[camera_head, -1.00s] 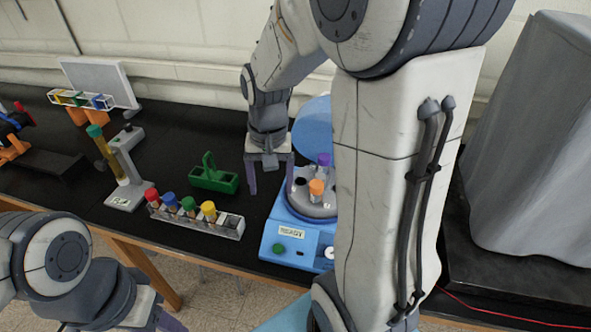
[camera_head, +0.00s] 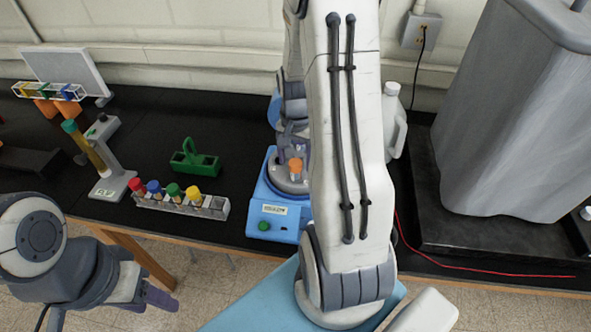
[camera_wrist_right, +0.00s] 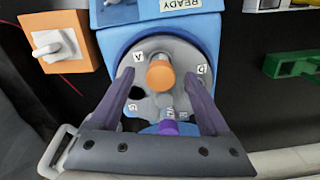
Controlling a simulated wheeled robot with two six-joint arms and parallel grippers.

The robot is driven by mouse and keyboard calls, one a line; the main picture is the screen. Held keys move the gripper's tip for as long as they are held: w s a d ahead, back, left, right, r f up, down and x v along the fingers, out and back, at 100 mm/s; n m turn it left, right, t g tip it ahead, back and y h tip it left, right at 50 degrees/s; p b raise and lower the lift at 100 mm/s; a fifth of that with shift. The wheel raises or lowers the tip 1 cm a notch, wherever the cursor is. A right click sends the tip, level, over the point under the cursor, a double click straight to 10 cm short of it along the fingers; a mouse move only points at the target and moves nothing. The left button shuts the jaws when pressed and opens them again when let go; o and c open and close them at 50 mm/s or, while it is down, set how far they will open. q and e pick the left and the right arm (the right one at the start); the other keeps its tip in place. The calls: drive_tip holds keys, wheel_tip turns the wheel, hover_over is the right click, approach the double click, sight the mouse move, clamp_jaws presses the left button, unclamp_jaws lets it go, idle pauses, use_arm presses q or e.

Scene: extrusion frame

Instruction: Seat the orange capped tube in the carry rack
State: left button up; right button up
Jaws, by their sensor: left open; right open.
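The orange capped tube (camera_head: 296,166) stands in the rotor of the blue centrifuge (camera_head: 277,214); its cap (camera_wrist_right: 160,75) shows from above in the right wrist view. My right gripper (camera_wrist_right: 159,76) is open, its fingers on either side of that cap with gaps, nothing held. In the head view my right arm partly hides this gripper. The green carry rack (camera_head: 207,168) with its upright handle stands on the bench left of the centrifuge; its edge shows in the right wrist view (camera_wrist_right: 290,65). My left gripper (camera_head: 160,298) is open and empty at lower left, off the bench.
A purple-capped tube (camera_wrist_right: 168,128) sits in the rotor near the orange one. A grey rack (camera_head: 215,208) with several coloured-cap tubes stands at the bench front. A tilted tube stand (camera_head: 112,185) is further left. A white jug (camera_head: 394,125) stands behind my right arm.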

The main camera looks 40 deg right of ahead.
sight(295, 162)
drive_tip(key=shift+w+d+f+p, duration=0.1)
drive_tip(key=shift+f+p, duration=0.3)
drive_tip(key=shift+f, duration=1.2)
clamp_jaws()
drive_tip(key=shift+r, duration=0.1)
